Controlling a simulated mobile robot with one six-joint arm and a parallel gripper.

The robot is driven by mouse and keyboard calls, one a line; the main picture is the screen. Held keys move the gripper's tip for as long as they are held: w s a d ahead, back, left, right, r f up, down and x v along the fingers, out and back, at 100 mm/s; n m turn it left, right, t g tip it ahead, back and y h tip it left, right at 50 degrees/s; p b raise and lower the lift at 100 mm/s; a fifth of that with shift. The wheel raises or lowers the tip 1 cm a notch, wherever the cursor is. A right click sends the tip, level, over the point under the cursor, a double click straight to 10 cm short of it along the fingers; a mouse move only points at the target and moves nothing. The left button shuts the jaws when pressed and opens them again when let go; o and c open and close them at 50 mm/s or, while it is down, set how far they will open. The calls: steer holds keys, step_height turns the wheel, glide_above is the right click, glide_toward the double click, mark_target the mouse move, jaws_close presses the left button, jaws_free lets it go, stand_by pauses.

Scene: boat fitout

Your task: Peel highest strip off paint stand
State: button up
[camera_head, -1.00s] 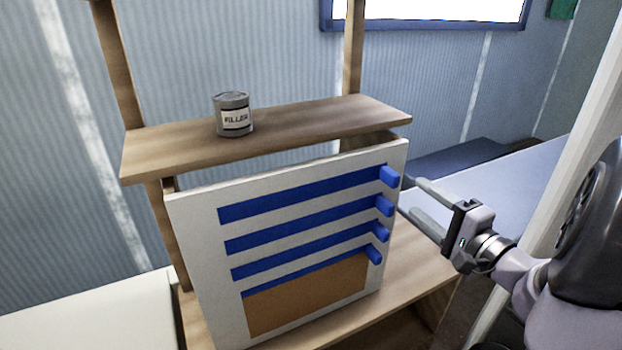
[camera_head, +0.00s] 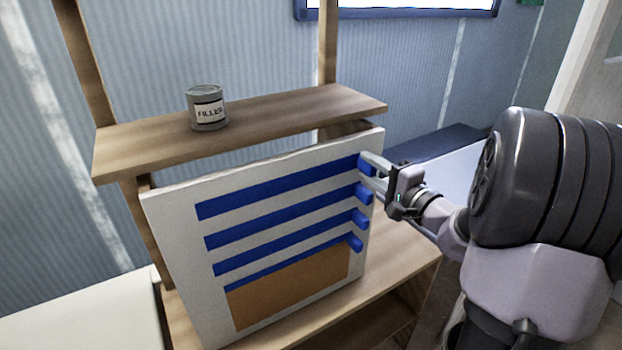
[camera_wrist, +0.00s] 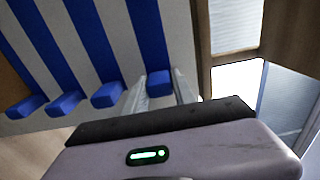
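The paint stand's white panel (camera_head: 172,225) carries several blue strips, each with a raised blue tab at its right end. The highest strip (camera_head: 280,187) lies flat on the panel; it is the rightmost strip in the wrist view (camera_wrist: 147,35). My gripper (camera_head: 372,170) is at the panel's right edge, at the highest strip's tab (camera_wrist: 160,84). In the wrist view the two fingers stand open, one on each side of this tab. Whether they touch it is unclear. The lower tabs (camera_wrist: 108,95) are outside the fingers, to the left in that view.
A grey filler can (camera_head: 207,108) stands on the wooden shelf (camera_head: 275,117) above the panel. A brown patch (camera_head: 290,287) lies below the strips. A wooden lower shelf (camera_head: 400,272) is under the panel. A pale surface (camera_head: 90,318) is at lower left.

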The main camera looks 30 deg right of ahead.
jaws_close()
steer(key=shift+s, duration=0.1)
steer(key=shift+s+d+f+b, duration=0.1)
steer(key=shift+s+b, duration=0.95)
steer(key=shift+s, duration=0.15)
steer(key=s+b, duration=0.3)
steer(key=s, duration=0.5)
steer(key=shift+s+d+b, duration=0.2)
steer(key=shift+d+b, duration=0.15)
steer(key=shift+b, duration=0.05)
